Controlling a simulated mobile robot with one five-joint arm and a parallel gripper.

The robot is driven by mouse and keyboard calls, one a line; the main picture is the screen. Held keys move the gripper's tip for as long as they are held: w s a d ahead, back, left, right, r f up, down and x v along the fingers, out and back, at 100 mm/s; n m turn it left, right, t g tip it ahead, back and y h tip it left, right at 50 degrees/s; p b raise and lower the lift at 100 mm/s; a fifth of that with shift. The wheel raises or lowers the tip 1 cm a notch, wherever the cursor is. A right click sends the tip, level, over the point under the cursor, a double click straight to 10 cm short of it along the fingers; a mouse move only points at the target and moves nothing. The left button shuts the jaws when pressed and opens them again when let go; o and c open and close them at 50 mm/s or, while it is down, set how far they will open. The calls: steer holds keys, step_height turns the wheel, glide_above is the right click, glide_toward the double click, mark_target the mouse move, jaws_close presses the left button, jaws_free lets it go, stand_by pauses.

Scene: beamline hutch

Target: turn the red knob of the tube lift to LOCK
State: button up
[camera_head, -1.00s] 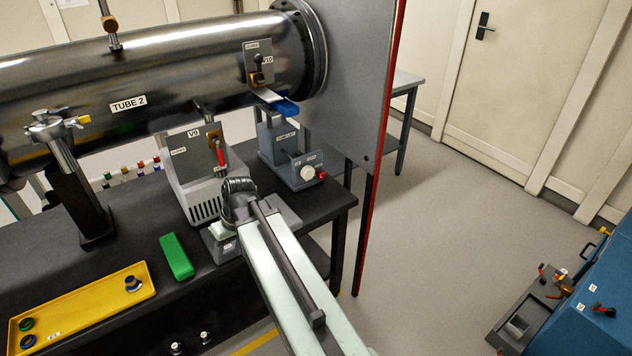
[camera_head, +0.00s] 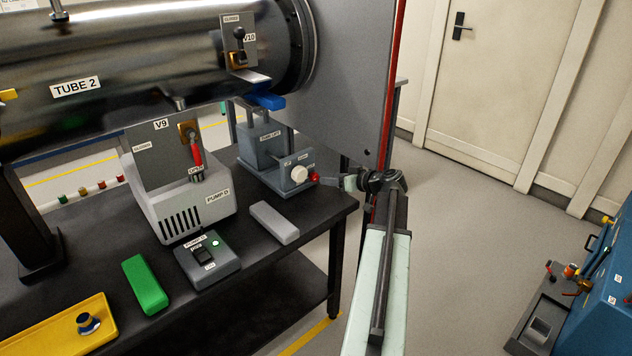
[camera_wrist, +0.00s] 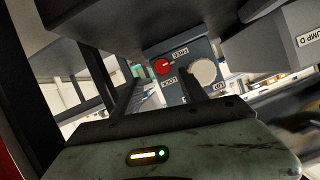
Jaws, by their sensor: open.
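The grey tube lift (camera_head: 262,150) stands at the right end of the black bench under the tube. The red knob (camera_head: 314,178) is on its front panel, right of a white round knob (camera_head: 299,174). In the wrist view the red knob (camera_wrist: 162,67) shows a small pale mark, with a FREE label (camera_wrist: 180,53) and a LOCK label (camera_wrist: 168,83) beside it. I cannot tell surely which label the mark faces. My gripper (camera_head: 338,181) is open, just right of the red knob. I see no clear grip on it.
The pump D box (camera_head: 185,212), a switch box (camera_head: 208,262), a grey block (camera_head: 274,223), a green block (camera_head: 145,286) and a yellow tray (camera_head: 55,335) occupy the bench left of the lift. A grey panel with a red edge (camera_head: 388,100) rises behind my gripper.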

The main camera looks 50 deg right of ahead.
mark_target(316, 178)
steer(key=b+x, duration=0.2)
steer(key=x, duration=0.5)
steer(key=shift+a, duration=0.2)
jaws_close()
steer(key=m+y+b, duration=0.1)
steer(key=m, duration=0.1)
steer(key=m+y+b, duration=0.1)
steer(key=m, duration=0.1)
steer(key=shift+s+d+f+t+y+b, duration=0.1)
steer(key=shift+d+f+t+y+b, duration=0.2)
steer(key=shift+t+b, duration=0.1)
steer(key=m+y+b, duration=0.1)
steer(key=m+b, duration=0.1)
steer(key=shift+m+t, duration=0.3)
steer(key=shift+m+y+b, duration=0.3)
steer(key=shift+m+y, duration=0.1)
steer(key=shift+r, duration=0.1)
jaws_free()
